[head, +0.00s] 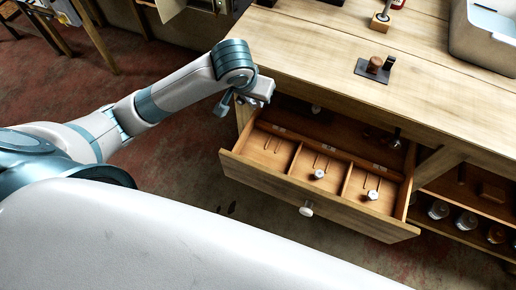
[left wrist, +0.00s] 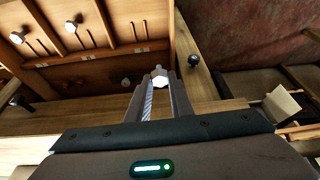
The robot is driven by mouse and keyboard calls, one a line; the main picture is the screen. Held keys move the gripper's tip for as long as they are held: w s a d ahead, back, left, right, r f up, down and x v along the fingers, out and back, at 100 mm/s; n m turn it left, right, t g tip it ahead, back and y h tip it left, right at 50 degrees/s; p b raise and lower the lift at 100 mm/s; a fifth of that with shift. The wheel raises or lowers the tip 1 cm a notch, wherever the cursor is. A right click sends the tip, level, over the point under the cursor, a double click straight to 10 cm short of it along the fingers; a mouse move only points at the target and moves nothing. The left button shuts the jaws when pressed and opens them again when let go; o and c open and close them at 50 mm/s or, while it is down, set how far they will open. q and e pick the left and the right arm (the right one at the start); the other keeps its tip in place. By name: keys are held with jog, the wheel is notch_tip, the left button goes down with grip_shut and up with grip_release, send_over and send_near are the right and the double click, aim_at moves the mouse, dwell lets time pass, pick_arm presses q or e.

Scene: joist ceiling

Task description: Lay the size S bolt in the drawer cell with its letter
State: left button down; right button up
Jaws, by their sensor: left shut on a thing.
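My left gripper (head: 250,98) is at the rear left corner of the open drawer (head: 262,174), level with the tabletop edge. In the left wrist view the gripper (left wrist: 162,88) is shut on a bolt (left wrist: 160,79) with a pale hex head and a threaded shank. The drawer's front has three cells, each with a dark outline. The left cell (head: 266,148) is empty. The middle cell holds a bolt (head: 319,174), and the right cell holds another bolt (head: 372,195). The small labels behind the cells are too small to read. My right gripper is not in view.
The wooden tabletop (head: 330,50) overhangs the drawer's back. A dark plate with a peg (head: 375,66) and a grey bin (head: 484,38) stand on it. Shelves with jars (head: 467,221) are at right.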

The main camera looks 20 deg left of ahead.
pick_arm(q)
jog(key=shift+d, duration=0.1)
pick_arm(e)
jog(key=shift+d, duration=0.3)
